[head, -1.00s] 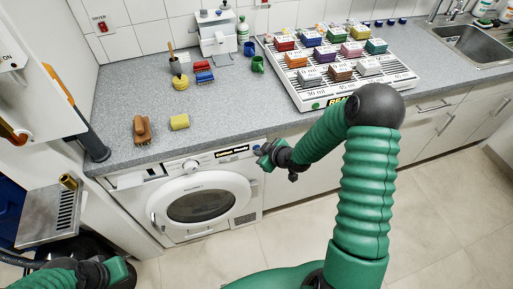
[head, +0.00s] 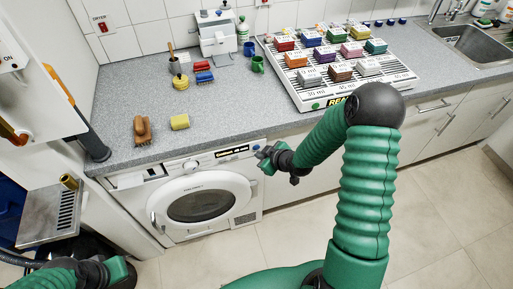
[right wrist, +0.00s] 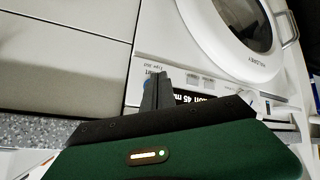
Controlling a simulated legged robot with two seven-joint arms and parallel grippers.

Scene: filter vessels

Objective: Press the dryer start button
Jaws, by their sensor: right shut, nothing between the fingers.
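The white front-loading dryer (head: 181,188) stands under the counter, its round door closed. Its top panel has a knob, a black display (head: 232,152) and a small blue start button (head: 257,148) at the right end. My right gripper (head: 260,156) is shut and empty, its tips at the right end of this panel, close to the button. In the right wrist view the shut fingers (right wrist: 157,90) overlap the panel beside the display (right wrist: 190,98); a bit of blue shows by them. Contact cannot be told. My left gripper (head: 118,272) is partly in view at the lower left; its jaws are unclear.
A wall switch labelled dryer (head: 103,24) is at the upper left. The floor in front of the cabinets is clear.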

